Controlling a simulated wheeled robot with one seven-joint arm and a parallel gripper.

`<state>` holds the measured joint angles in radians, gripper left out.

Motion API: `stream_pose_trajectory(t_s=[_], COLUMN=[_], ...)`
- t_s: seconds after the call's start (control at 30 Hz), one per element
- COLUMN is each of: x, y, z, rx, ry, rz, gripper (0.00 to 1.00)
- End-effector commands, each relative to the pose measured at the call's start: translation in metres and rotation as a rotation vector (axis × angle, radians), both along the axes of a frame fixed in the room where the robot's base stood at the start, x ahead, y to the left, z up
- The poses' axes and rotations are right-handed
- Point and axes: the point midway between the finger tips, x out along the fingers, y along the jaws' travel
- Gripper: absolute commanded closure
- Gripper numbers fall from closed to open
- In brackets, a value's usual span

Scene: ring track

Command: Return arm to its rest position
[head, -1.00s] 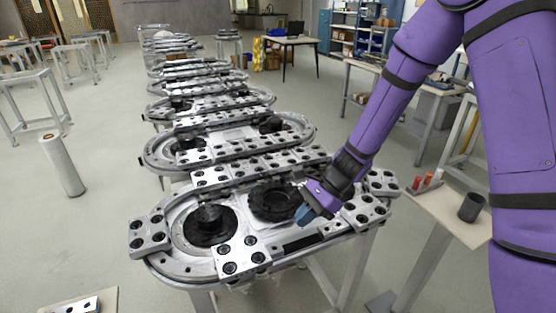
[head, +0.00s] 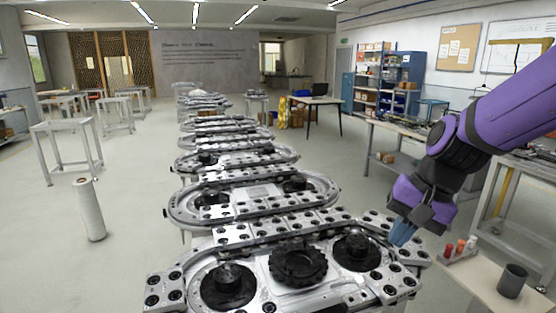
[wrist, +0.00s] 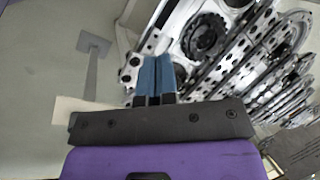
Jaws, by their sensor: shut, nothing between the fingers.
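My gripper (head: 402,232) is in the head view at the right, above the right end of the nearest ring track (head: 330,291). Its blue fingers are together with nothing between them. The wrist view shows the same blue fingertips (wrist: 154,62) side by side, with part of the track (wrist: 181,40) beyond them. My purple arm reaches in from the right edge of the head view. The black toothed ring (head: 298,265) lies on the middle of the nearest track, between two black round hubs, apart from my gripper.
More ring tracks (head: 250,196) run in a row toward the back. A small stand (head: 480,290) at the lower right holds a dark cup (head: 512,281) and several coloured small items (head: 459,249). A white roll (head: 89,209) stands on the floor at left. Open floor lies left of the tracks.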

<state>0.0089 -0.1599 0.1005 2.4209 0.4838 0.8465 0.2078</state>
Motion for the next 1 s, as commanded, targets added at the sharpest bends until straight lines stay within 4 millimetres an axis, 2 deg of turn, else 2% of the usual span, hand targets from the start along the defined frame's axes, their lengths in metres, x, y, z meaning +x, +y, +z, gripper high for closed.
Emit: stream_pose_trajectory(t_s=[0.03, 0.2, 0.5, 0.73, 1.0], x=[-0.008, -0.035, -0.086, -0.114, -0.122], y=[-0.006, -0.028, -0.065, -0.086, -0.091], z=[0.011, 0.04, 0.078, 0.094, 0.097], rx=[-0.025, -0.12, -0.305, -0.415, -0.447], ry=[-0.043, -0.164, -0.356, -0.448, -0.468], rz=[0.028, 0.122, 0.261, 0.324, 0.341], gripper=[1.0, 1.0, 1.0, 1.0, 1.0])
